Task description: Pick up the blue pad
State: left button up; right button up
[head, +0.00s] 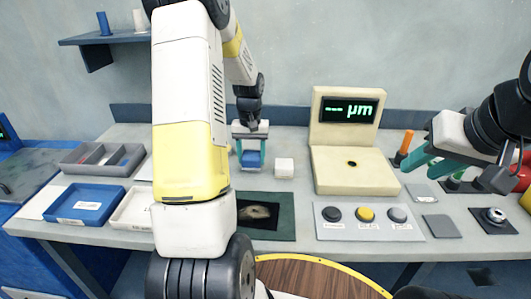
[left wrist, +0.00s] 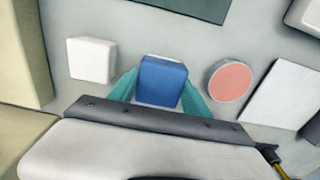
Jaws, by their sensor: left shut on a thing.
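The blue pad (left wrist: 162,81) is a small blue block with a pale lower edge, between the teal fingers of my left gripper (left wrist: 158,88) in the left wrist view. The fingers touch it on both sides. In the head view the pad (head: 251,159) shows between the fingers of my left gripper (head: 250,158), at the back middle of the table. I cannot tell whether it is clear of the tabletop. My right gripper (head: 412,160) is at the right with teal fingers; the gap between them is not clear.
A white block (head: 284,168) stands just right of the pad. A pink disc (left wrist: 230,81) lies on its other side. The beige gauge (head: 355,170) stands to the right, a button panel (head: 367,231) in front. A dark mat (head: 285,222) and a blue tray (head: 112,194) lie nearer.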

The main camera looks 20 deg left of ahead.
pick_arm(q)
jog(key=s+d, duration=0.2)
jog(key=s, duration=0.2)
jog(key=s+d+r, duration=0.1)
jog(key=s+d, duration=0.1)
jog(key=s, duration=0.3)
jog(key=s+d+r, duration=0.1)
jog(key=s+d, duration=0.2)
jog(key=s, duration=0.2)
jog(key=shift+s, duration=0.15)
